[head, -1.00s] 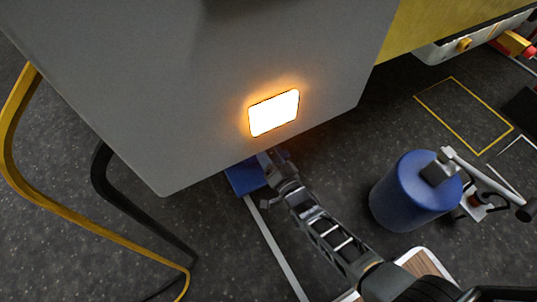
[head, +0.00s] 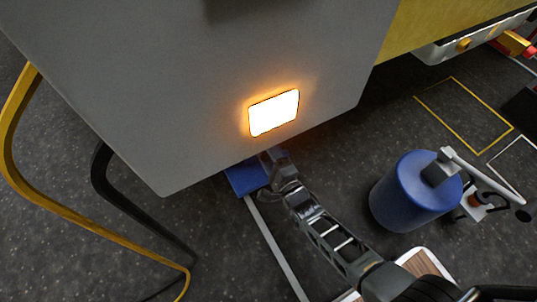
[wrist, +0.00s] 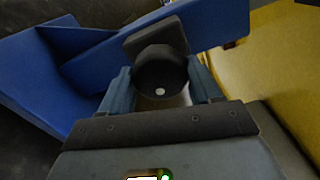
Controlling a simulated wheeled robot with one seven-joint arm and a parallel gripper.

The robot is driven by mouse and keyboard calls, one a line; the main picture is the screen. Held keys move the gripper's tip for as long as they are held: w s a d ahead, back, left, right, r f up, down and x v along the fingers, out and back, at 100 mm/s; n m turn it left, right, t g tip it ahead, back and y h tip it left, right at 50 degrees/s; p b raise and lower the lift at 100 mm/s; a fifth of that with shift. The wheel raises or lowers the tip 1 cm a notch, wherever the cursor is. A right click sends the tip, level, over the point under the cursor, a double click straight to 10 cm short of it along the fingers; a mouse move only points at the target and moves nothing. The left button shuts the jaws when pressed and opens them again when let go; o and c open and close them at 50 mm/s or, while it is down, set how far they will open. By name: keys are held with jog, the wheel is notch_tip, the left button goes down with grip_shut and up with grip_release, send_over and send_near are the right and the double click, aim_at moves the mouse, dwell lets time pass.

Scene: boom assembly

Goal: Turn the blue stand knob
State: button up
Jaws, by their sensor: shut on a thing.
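The blue stand (head: 245,177) shows in the head view low under the edge of a large grey panel, which hides part of it. In the wrist view its blue plates (wrist: 215,20) fill the top and left. The dark knob (wrist: 160,75), with a round face and a pale centre dot, sits in front of the blue part. My gripper (wrist: 160,90) has one finger on each side of the knob and is shut on it. In the head view my gripper (head: 272,160) is beside the stand, partly hidden by the panel, and the knob cannot be made out.
The grey panel (head: 200,90) with a glowing lamp (head: 274,113) hangs over the stand. A yellow curved bar (head: 90,226) and a black one (head: 115,193) stand at left. A blue cylinder (head: 400,195) stands right of my arm. Dark floor lies between.

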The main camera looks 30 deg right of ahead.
jog(key=shift+f+m, duration=0.1)
jog(key=shift+m, duration=3.6)
jog(key=o, duration=1.1)
jog(key=shift+c, duration=0.2)
jog(key=s+p, duration=0.2)
jog(key=s, duration=0.5)
jog(key=shift+s, duration=0.4)
jog(key=shift+s, duration=0.1)
